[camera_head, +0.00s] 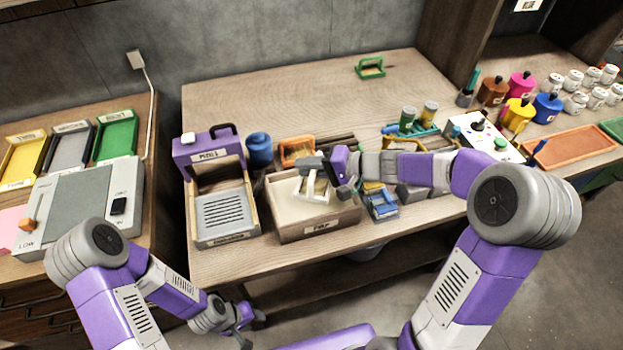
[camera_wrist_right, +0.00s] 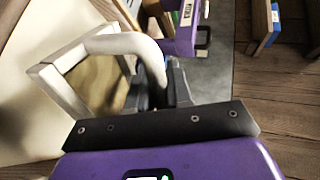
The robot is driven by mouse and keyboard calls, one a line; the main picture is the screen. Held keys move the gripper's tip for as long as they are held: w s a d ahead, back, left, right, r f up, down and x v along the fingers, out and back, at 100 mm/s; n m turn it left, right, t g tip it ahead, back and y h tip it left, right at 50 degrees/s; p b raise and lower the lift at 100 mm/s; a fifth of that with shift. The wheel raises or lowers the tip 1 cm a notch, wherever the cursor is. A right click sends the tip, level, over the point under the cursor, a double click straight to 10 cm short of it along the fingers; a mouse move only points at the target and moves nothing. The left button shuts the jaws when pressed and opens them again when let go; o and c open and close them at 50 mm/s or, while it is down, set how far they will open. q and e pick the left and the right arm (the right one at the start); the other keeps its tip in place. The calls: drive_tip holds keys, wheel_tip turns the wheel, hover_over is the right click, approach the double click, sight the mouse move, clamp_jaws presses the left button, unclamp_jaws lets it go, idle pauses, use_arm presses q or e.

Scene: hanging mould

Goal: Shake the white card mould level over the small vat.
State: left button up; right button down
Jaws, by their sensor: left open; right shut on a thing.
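The white card mould (camera_head: 318,187) is a small pale frame with a handle, tilted over the small vat. In the right wrist view the mould (camera_wrist_right: 75,72) shows its open frame and its curved handle. My right gripper (camera_head: 318,163) is shut on the mould's handle; the fingers (camera_wrist_right: 165,85) also show in the right wrist view. The vat (camera_head: 318,228) is a wooden box labelled PULP with cream pulp inside. Whether the mould touches the pulp I cannot tell. My left gripper (camera_head: 243,322) is open and empty, low in front of the table.
Left of the vat stands a purple press (camera_head: 208,153) with a slatted tray (camera_head: 226,214). A blue jar (camera_head: 259,150) and an orange-framed mould (camera_head: 298,151) stand behind. Blue items (camera_head: 380,201) lie right of the vat. The table's back left (camera_head: 270,108) is clear.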

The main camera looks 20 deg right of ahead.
drive_tip(key=shift+d, duration=0.5)
drive_tip(key=shift+a, duration=0.1)
drive_tip(key=a+b, duration=0.2)
drive_tip(key=a, duration=0.1)
drive_tip(key=shift+s+a+f, duration=0.1)
drive_tip(key=shift+a, duration=0.2)
drive_tip(key=shift+d, duration=0.15)
drive_tip(key=shift+d+b, duration=0.35)
drive_tip(key=shift+d, duration=1.4)
